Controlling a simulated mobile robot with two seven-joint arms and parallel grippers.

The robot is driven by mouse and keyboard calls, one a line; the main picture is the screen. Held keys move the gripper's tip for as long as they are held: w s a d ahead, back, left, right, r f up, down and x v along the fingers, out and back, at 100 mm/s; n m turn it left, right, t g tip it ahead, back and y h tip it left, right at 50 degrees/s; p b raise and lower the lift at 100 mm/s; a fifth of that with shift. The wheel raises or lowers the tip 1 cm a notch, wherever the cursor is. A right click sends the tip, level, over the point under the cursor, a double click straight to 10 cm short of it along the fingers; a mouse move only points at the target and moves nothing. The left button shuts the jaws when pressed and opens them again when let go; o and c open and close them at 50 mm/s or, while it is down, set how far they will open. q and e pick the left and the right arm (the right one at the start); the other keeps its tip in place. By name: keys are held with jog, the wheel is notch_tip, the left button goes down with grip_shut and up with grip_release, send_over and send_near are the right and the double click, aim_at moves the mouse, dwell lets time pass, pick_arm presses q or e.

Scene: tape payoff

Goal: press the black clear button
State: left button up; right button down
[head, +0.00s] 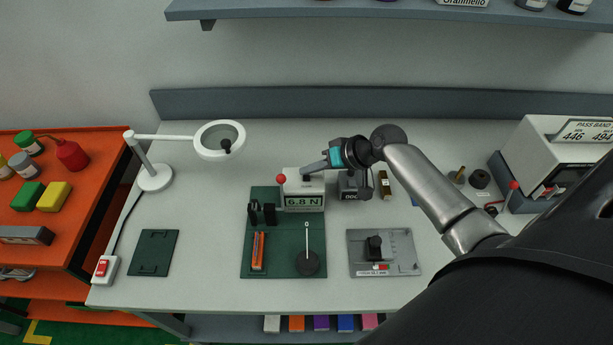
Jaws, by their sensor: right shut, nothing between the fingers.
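The white meter box (290,188) stands at the back of a green base plate, and its display (304,201) reads "6.8 N". A small dark spot on top of the box, at my fingertips, may be the black clear button; the fingers partly hide it. My right gripper (306,172) reaches in from the right, its fingers shut and empty, with the tips at the top of the box. I cannot tell whether they touch the button. A red ball (281,179) sits at the box's left edge. My left gripper is not in view.
The green plate (284,262) carries black posts, an orange tool (258,251) and a round dial (307,263). A grey fixture (402,246) lies to the right, a white magnifier lamp (155,178) to the left. A dark block (348,187) stands under my wrist.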

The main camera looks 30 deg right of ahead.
jog(key=shift+f, duration=0.35)
jog(key=shift+f+b, duration=0.3)
jog(key=shift+f, duration=0.1)
dwell(0.7)
jog(key=shift+r+p, duration=0.8)
jog(key=shift+p, duration=0.05)
jog(key=shift+r, duration=0.1)
notch_tip(320, 180, up, 5)
jog(key=p, duration=0.5)
dwell(0.5)
